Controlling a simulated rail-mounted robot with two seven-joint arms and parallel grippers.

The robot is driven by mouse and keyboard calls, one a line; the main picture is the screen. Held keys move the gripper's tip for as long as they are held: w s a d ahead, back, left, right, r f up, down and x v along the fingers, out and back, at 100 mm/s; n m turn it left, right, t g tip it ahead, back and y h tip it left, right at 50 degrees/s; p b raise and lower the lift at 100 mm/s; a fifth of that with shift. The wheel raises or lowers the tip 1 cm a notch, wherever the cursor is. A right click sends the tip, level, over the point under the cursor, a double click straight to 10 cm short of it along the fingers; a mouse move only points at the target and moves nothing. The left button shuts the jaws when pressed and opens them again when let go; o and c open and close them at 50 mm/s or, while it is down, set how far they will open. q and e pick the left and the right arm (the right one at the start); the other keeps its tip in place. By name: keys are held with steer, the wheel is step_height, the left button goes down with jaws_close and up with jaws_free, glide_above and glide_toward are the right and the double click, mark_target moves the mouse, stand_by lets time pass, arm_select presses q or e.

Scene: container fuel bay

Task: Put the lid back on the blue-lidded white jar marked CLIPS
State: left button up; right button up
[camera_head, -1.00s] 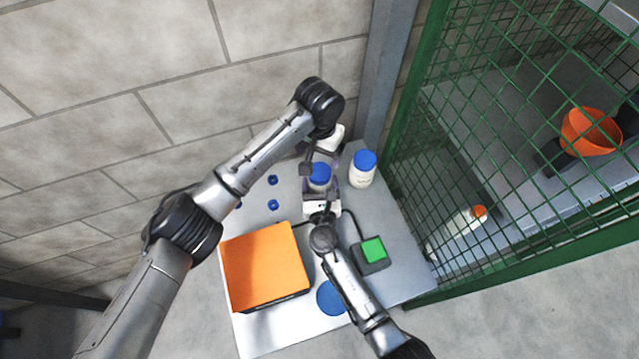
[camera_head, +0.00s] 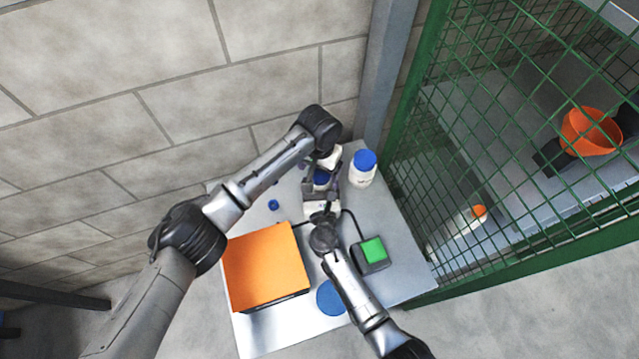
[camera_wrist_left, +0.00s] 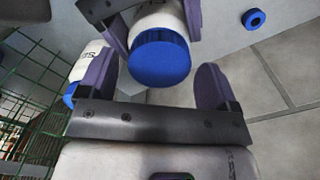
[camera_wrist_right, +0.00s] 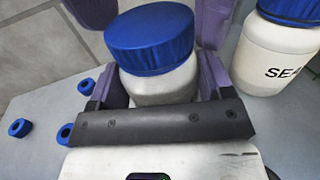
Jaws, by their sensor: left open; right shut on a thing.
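A white jar (camera_wrist_right: 160,85) stands between the fingers of my right gripper (camera_wrist_right: 155,80), which is shut on it. Its printed marking is only partly visible in the left wrist view and I cannot read it. A blue lid (camera_wrist_right: 150,38) rests on top of this jar; I cannot tell whether it is screwed tight. The lid also shows in the left wrist view (camera_wrist_left: 160,58). My left gripper (camera_wrist_left: 167,85) is open, with its fingers spread just short of the lid, one to each side. In the head view the two grippers partly hide the jar and lid (camera_head: 321,178).
A second blue-lidded white jar (camera_wrist_right: 275,50), marked SEA with the rest cut off, stands close beside. Several small blue rings (camera_wrist_right: 20,128) lie on the table. An orange-topped box (camera_head: 265,265), a green-button unit (camera_head: 372,251) and a blue disc (camera_head: 332,298) are nearer. A green mesh fence (camera_head: 480,130) borders the right.

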arm_select(q)
steer(key=shift+f, duration=0.45)
steer(key=shift+c, duration=0.2)
steer(key=c, duration=0.9)
steer(key=o, duration=1.1)
step_height(320, 180, up, 12)
steer(key=shift+r, duration=0.1)
